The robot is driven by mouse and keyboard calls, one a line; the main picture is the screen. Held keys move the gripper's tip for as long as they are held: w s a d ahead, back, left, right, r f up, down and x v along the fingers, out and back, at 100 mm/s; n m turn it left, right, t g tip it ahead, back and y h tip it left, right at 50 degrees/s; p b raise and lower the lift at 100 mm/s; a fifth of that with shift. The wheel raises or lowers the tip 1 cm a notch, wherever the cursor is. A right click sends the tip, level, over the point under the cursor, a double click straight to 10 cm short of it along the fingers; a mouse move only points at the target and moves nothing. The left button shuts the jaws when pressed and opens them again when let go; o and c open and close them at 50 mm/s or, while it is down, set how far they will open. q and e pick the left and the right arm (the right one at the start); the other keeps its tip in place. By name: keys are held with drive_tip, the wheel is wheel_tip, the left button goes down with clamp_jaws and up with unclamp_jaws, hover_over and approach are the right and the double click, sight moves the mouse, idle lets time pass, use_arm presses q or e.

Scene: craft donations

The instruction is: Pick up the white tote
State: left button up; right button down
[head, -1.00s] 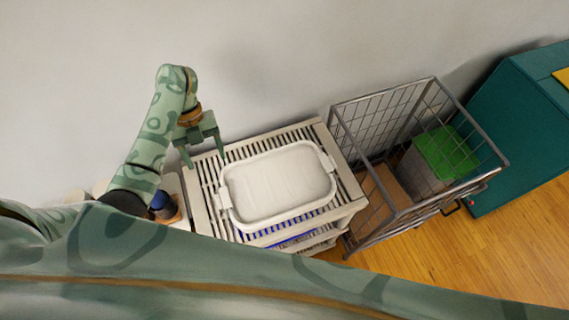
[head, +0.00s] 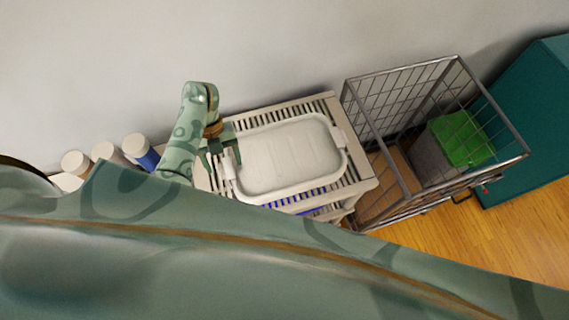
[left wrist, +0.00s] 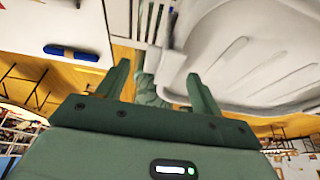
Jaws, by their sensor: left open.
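The white tote (head: 290,158) is a shallow, empty-looking tub with rounded corners and a handle at each short end. It sits upright on the slatted top of a pale rack. My left gripper (head: 221,160) is open at the tote's left end, close to the left handle. In the left wrist view the tote (left wrist: 255,50) fills the upper right, and its handle (left wrist: 172,74) shows between the open fingers of my left gripper (left wrist: 158,85). I cannot tell whether the fingers touch it. My right gripper is not in view.
The rack (head: 366,184) stands against the wall. A wire cage cart (head: 405,190) with a green-topped grey box (head: 462,140) stands close on its right, before a teal cabinet (head: 530,120). Several white-lidded jars (head: 135,145) stand to the left. My own green body covers the foreground.

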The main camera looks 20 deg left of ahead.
use_arm(q)
drive_tip(key=shift+x, duration=0.9)
drive_tip(key=shift+w, duration=0.1)
clamp_jaws()
drive_tip(key=shift+d, duration=0.1)
drive_tip(key=shift+r, duration=0.15)
